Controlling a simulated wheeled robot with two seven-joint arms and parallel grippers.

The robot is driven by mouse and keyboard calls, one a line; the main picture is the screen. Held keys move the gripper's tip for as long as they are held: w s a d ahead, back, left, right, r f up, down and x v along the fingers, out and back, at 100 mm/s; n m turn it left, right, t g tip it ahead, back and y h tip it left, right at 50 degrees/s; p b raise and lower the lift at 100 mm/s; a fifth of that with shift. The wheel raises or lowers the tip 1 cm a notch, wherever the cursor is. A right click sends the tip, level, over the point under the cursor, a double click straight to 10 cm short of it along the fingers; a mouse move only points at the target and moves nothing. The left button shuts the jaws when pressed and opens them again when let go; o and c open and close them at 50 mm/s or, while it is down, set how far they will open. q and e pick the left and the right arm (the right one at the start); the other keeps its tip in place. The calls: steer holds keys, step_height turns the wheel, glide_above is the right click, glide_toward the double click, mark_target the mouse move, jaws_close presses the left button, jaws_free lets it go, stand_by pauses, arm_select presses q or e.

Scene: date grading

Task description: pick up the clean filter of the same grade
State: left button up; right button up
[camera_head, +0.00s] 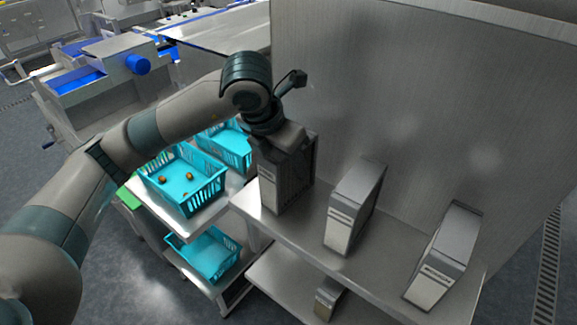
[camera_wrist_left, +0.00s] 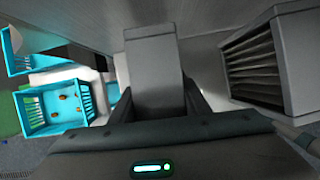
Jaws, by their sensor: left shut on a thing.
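My left gripper (camera_head: 283,138) comes down from above on the leftmost grey box-shaped filter (camera_head: 270,190) and is shut on its top. This filter stands upright at the left end of the steel shelf (camera_head: 310,235); I cannot tell whether its base touches the shelf. In the left wrist view the held filter (camera_wrist_left: 153,70) is between the dark fingers (camera_wrist_left: 155,100). A second filter (camera_head: 355,200) stands in the middle of the shelf, and a third (camera_head: 445,250) at the right. A filter with dark pleats (camera_wrist_left: 275,60) shows in the left wrist view. My right gripper is out of view.
A tall steel panel (camera_head: 430,100) rises behind the shelf. A smaller filter-like box (camera_head: 328,298) is on the lower shelf. Left of the shelf, a rack holds turquoise baskets (camera_head: 207,192), one with several dates. The shelf between the filters is clear.

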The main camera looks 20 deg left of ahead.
mark_target(269, 158)
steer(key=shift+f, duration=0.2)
